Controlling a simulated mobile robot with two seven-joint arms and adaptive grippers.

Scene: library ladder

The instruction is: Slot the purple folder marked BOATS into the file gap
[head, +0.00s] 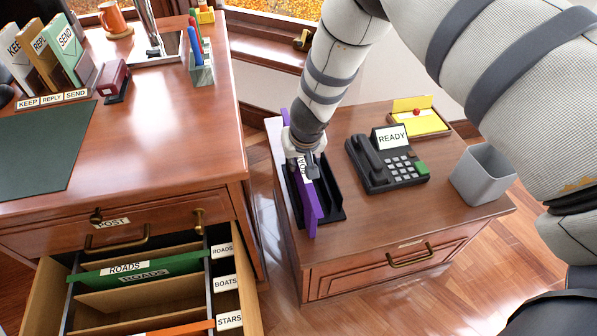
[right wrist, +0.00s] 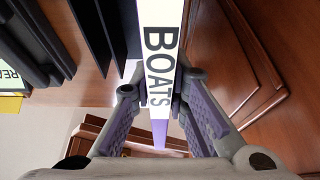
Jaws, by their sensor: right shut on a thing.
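The purple folder (head: 311,209) stands upright in a black rack (head: 331,206) on the small cabinet. My right gripper (head: 304,165) is over the folder's top edge, shut on it. In the right wrist view, the fingers (right wrist: 160,92) lie on both sides of the white BOATS label (right wrist: 158,45). The open file drawer (head: 249,285) is at lower left. It has a green ROADS folder (head: 180,266) and an orange folder (head: 182,328), with a gap between them beside the BOATS tag (head: 226,283). My left gripper is not in view.
A black telephone (head: 385,160), a grey bin (head: 482,175) and a yellow note tray (head: 418,122) share the cabinet top. The desk (head: 150,130) holds a pen cup (head: 202,70) and a red stamp (head: 113,78). Floor shows between desk and cabinet.

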